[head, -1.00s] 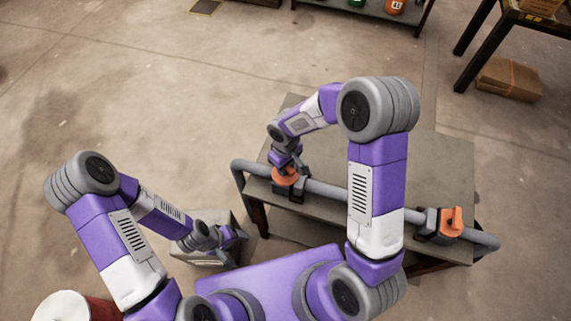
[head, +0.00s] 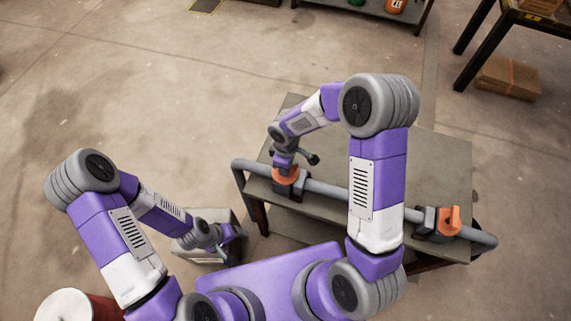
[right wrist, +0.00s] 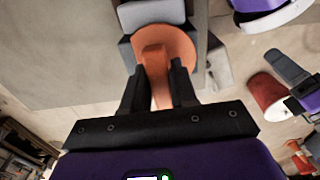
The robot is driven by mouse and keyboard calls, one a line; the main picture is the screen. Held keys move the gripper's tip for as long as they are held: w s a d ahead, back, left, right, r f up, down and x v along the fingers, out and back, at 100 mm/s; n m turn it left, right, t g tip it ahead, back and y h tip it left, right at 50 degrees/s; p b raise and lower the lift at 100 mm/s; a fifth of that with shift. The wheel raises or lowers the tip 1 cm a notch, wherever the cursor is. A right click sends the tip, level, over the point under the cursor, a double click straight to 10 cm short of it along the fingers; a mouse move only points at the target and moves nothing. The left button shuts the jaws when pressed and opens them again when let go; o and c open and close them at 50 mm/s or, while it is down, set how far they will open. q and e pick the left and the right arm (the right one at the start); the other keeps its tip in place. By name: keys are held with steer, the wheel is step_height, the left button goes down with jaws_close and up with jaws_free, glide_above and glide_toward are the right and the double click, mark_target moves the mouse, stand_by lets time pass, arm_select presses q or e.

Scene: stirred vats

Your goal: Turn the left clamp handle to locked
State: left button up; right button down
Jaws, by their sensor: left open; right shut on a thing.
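The left clamp (head: 292,187) sits on a grey pipe (head: 325,189) along the table's near edge. Its orange handle (head: 284,173) is partly hidden by my right gripper (head: 286,166) in the head view. In the right wrist view the handle's upright grip (right wrist: 155,65) stands between the two dark fingers of my right gripper (right wrist: 158,92), which is shut on it. The round orange base shows behind the grip. My left gripper (head: 236,234) is open and empty, low at the left, away from the clamp.
A second clamp with an orange handle (head: 452,220) sits at the pipe's right end. The grey table (head: 435,165) has a clear top. A grey box (head: 203,252) stands by my left gripper. A red drum (head: 103,307) is at the lower left.

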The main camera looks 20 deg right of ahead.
steer(key=c, duration=1)
jaws_free()
step_height(320, 180, up, 8)
steer(key=shift+f+p, duration=0.15)
steer(key=shift+p, duration=0.85)
